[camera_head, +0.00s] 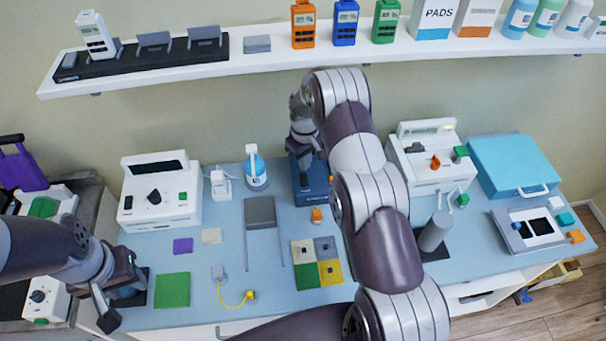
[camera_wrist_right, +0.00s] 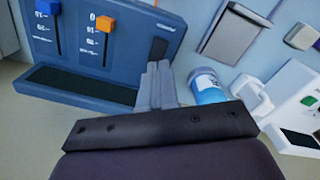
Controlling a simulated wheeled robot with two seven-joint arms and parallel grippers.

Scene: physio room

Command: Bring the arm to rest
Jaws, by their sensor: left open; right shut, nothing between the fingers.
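My right arm rises through the middle of the head view and bends over near the wall. Its gripper (camera_head: 304,160) points down at the blue slider unit (camera_head: 312,183) at the back of the table. In the right wrist view the fingers (camera_wrist_right: 158,84) are shut and empty, in front of the blue slider unit (camera_wrist_right: 95,60), which has a blue and an orange knob. I cannot tell whether they touch it. My left gripper (camera_head: 122,300) is open and empty, low over the table's left end, left of the green square (camera_head: 172,290).
A shelf (camera_head: 260,66) with handheld devices and bottles runs along the wall above. A white device (camera_head: 160,195), a spray bottle (camera_head: 256,168), another white device (camera_head: 425,155) and a teal case (camera_head: 512,165) stand on the table. A grey cylinder (camera_head: 434,231) stands right of my right arm.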

